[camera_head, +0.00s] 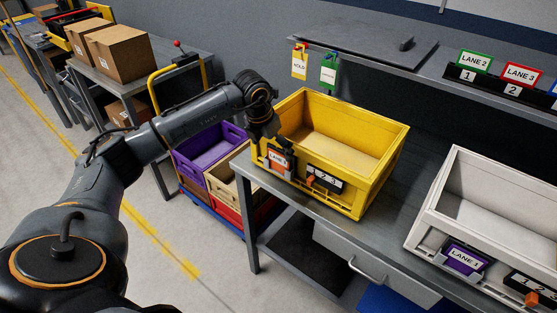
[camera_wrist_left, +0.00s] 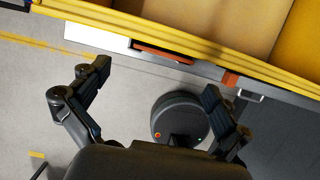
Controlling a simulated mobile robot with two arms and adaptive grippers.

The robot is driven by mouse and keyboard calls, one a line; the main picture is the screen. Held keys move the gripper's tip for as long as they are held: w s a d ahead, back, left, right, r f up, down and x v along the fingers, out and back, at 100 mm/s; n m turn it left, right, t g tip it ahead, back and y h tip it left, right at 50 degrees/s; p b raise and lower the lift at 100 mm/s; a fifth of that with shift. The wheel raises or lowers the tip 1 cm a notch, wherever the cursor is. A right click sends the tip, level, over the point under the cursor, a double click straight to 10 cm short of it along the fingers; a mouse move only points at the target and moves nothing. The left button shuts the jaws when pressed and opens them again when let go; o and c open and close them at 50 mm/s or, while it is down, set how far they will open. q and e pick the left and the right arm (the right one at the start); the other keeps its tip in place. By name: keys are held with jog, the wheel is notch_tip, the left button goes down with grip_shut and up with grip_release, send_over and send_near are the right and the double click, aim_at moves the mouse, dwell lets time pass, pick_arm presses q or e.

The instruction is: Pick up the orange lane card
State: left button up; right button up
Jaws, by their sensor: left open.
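The orange lane card (camera_head: 281,161) sits upright in a dark holder on the front of the yellow crate (camera_head: 377,165), towards its left corner. In the left wrist view the card (camera_wrist_left: 163,53) shows as a thin orange edge beside the crate's yellow rim (camera_wrist_left: 190,35). My left gripper (camera_head: 277,146) is right over the card in the head view and partly covers its top. In the wrist view its two fingers (camera_wrist_left: 158,77) are spread wide with nothing between them, and the card lies ahead of them. My right gripper is not in view.
A black number plate (camera_head: 326,179) and a small orange piece (camera_head: 312,180) are on the crate front. A white crate (camera_head: 480,207) with a purple lane card (camera_head: 466,257) stands to the right. Yellow and green tags (camera_head: 300,64) hang from the shelf behind.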

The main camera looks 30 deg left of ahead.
aim_at(278, 159)
pick_arm(q)
jog(key=p+x, duration=0.1)
jog(key=x, duration=0.2)
jog(key=p+x, duration=0.1)
jog(key=x, duration=0.1)
jog(key=shift+w+d+f+p, duration=0.1)
jog(key=shift+w+f+p, duration=0.1)
jog(key=shift+w+p, duration=0.15)
jog(key=c, duration=1.1)
